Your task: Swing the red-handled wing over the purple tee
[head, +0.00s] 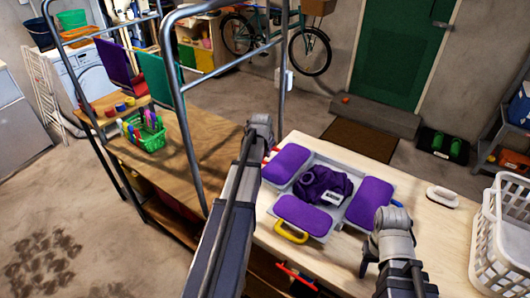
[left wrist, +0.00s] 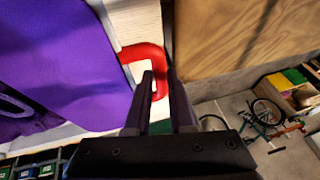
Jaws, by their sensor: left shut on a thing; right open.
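A grey folding board (head: 338,228) with purple pads lies flat on the light bench. Its left wing (head: 287,164) lies open, with a red handle (head: 275,149) at its outer side. The crumpled purple tee (head: 322,186) with a white label lies on the middle panel. My left gripper (head: 264,150) is at the red-handled wing, its fingers mostly hidden by the arm. In the left wrist view the left gripper (left wrist: 160,88) is shut on the red handle (left wrist: 136,52), beside the purple pad (left wrist: 65,60). My right gripper (head: 392,225) is open and empty near the board's right side.
Two more wings lie open, with a yellow handle (head: 291,235) in front and a blue handle (head: 397,204) at right. A white brush-like item (head: 442,196) and a white basket (head: 500,240) stand right. A metal rail frame (head: 187,130) and a green basket (head: 148,137) stand left.

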